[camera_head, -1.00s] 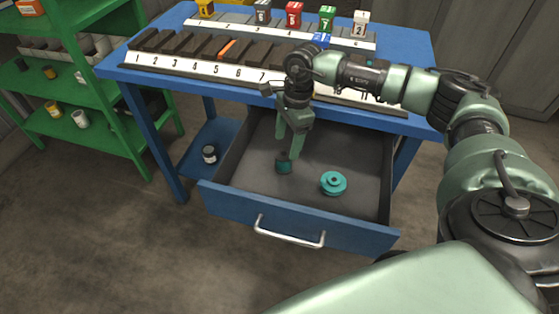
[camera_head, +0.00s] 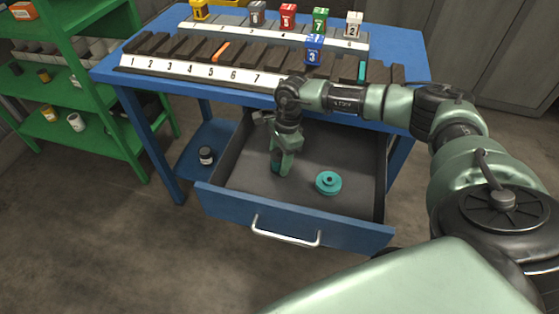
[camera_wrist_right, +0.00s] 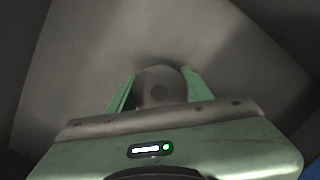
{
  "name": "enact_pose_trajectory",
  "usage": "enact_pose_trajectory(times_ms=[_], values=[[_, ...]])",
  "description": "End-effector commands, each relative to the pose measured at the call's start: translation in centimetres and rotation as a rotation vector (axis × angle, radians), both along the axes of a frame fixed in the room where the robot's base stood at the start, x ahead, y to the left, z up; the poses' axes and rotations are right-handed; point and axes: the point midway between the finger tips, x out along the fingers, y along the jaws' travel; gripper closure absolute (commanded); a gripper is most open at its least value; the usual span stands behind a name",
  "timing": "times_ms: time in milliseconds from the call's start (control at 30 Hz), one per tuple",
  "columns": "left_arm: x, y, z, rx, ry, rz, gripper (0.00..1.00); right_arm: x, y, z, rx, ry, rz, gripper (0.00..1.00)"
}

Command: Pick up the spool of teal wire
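The spool of teal wire (camera_head: 275,167) stands on the drawer floor, mostly hidden behind my right gripper (camera_head: 278,170). In the right wrist view the round grey end of the spool (camera_wrist_right: 160,86) sits between the two green fingers of my right gripper (camera_wrist_right: 159,80). The fingers are spread, one on each side of it, with little gap. Whether they touch it is not clear. The spool rests in the drawer and is not visibly raised. My left gripper is not in view.
A teal flanged disc (camera_head: 328,183) lies in the open drawer (camera_head: 295,215), right of the gripper. The blue table (camera_head: 410,60) above holds numbered racks and small blocks. A dark jar (camera_head: 206,155) stands on its lower shelf. Green shelves (camera_head: 100,110) are at left.

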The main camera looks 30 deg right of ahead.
Motion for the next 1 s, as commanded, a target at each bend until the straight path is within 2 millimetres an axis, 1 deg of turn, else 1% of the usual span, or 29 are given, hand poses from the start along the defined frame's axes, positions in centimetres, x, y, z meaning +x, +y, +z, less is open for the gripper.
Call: enact_pose_trajectory(times_ms=[33, 67, 367, 467, 533, 667, 767, 800, 1000], values=[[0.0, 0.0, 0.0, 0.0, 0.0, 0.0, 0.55, 0.0, 0.0, 0.0, 0.0, 0.0, 0.0, 0.95], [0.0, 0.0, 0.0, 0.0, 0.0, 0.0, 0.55, 0.0, 0.0, 0.0, 0.001, -0.001, 0.0, 1.0], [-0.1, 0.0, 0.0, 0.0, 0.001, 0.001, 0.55, 0.1, 0.0, 0.3, 0.001, -0.002, 0.0, 1.0], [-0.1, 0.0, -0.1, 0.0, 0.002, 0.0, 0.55, 0.1, 0.0, 1.0, 0.001, -0.002, 0.0, 1.0], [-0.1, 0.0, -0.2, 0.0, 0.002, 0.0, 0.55, 0.2, 0.0, 1.9, 0.002, -0.004, 0.0, 1.0], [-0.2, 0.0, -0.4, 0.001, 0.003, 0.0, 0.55, 0.2, 0.0, 4.3, 0.001, -0.005, 0.0, 1.0], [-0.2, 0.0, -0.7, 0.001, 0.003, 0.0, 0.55, 0.2, 0.0, 6.9, 0.0, -0.007, 0.0, 1.0], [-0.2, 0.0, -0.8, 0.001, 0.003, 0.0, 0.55, 0.2, 0.0, 8.2, 0.001, -0.008, 0.001, 1.0], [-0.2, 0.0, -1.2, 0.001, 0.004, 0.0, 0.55, 0.2, 0.0, 14.0, 0.001, -0.007, 0.001, 1.0]])
